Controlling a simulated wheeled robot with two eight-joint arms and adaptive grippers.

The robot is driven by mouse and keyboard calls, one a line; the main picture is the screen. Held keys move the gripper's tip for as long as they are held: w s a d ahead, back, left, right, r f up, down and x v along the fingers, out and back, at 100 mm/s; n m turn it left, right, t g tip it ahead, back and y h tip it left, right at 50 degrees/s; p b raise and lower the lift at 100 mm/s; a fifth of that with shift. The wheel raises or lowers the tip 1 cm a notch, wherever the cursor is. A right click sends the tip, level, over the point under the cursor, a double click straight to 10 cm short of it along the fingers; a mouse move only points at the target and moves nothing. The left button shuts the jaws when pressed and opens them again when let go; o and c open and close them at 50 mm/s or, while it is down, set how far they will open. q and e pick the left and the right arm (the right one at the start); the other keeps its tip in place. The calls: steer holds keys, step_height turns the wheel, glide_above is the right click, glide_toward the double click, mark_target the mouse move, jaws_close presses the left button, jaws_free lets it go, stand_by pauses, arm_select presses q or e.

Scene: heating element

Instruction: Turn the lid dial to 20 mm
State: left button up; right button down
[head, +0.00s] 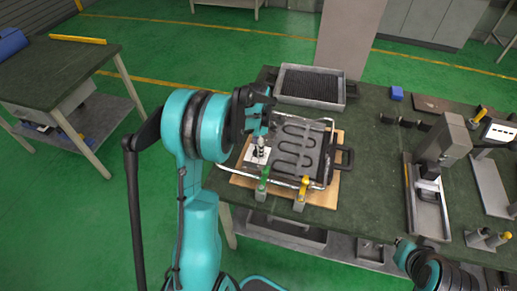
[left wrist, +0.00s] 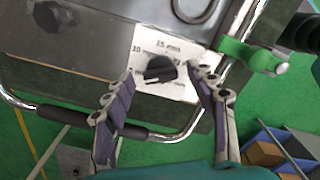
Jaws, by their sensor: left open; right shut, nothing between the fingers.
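The lid dial is a black knob (left wrist: 158,68) on a white scale plate (left wrist: 185,58) with printed marks of 10 and 15 mm readable. The mark on its right is partly covered, and I cannot tell exactly where the knob points. My left gripper (left wrist: 162,82) is open, with a fingertip on each side of the knob; contact is unclear. In the head view the plate (head: 257,156) lies at the left end of the dark device (head: 318,152), below my left gripper (head: 262,138). My right gripper (head: 418,262) is shut and empty at the lower right, its fingertips hardly visible.
A green-handled clamp (head: 264,178) and a yellow-handled clamp (head: 303,187) stand at the device's front edge. A metal rail (left wrist: 50,115) with a dark grip runs beside the plate. A ribbed tray (head: 310,85) lies behind; a grey press (head: 445,140) stands right.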

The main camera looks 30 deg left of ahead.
arm_select(q)
steer(key=shift+f, duration=0.4)
steer(key=c, duration=1.2)
steer(key=shift+o, duration=0.2)
